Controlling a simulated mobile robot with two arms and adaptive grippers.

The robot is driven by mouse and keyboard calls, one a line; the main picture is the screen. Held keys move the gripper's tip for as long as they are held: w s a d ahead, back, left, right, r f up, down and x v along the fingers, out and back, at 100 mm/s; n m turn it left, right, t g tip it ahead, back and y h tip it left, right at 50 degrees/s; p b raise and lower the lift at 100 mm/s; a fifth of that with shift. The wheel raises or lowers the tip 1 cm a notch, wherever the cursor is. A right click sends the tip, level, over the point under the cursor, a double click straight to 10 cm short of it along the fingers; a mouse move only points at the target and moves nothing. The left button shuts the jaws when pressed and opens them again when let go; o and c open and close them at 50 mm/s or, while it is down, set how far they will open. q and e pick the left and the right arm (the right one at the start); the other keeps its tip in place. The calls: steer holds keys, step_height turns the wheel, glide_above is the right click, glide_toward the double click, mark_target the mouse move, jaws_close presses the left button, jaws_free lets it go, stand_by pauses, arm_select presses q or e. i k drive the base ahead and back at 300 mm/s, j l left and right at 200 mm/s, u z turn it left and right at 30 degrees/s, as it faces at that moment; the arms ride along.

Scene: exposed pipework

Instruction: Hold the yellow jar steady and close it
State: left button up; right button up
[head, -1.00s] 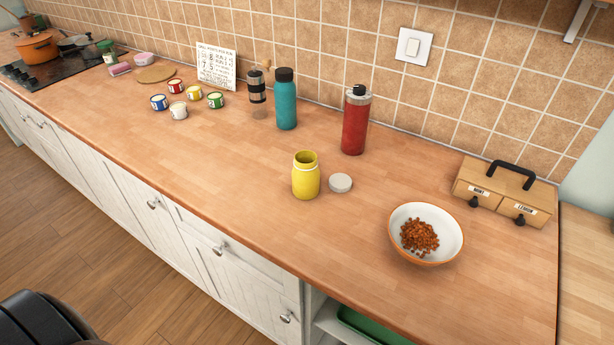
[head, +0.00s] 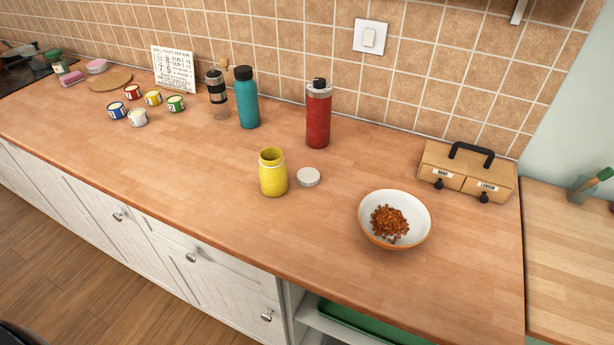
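The yellow jar (head: 273,174) stands upright and open on the wooden counter, with its mouth facing up. A round whitish lid (head: 308,177) lies flat on the counter just to the right of the jar, apart from it. Neither of my grippers is in view.
A white bowl (head: 417,236) of brown pieces stands right of the lid. Behind are a red bottle (head: 318,117), a teal bottle (head: 247,101) and a grinder (head: 217,93). A wooden drawer box (head: 466,176) stands at right. The counter in front of the jar is clear.

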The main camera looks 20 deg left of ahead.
mark_target(272, 170)
steer(key=j+z, duration=0.25)
steer(key=j, duration=0.3)
steer(key=k+j+z, duration=0.1)
steer(key=j+z, duration=0.2)
steer(key=j, duration=0.2)
steer(key=k+j+z, duration=0.25)
steer(key=j, duration=0.25)
steer(key=i+j, duration=0.05)
steer(key=i, duration=0.05)
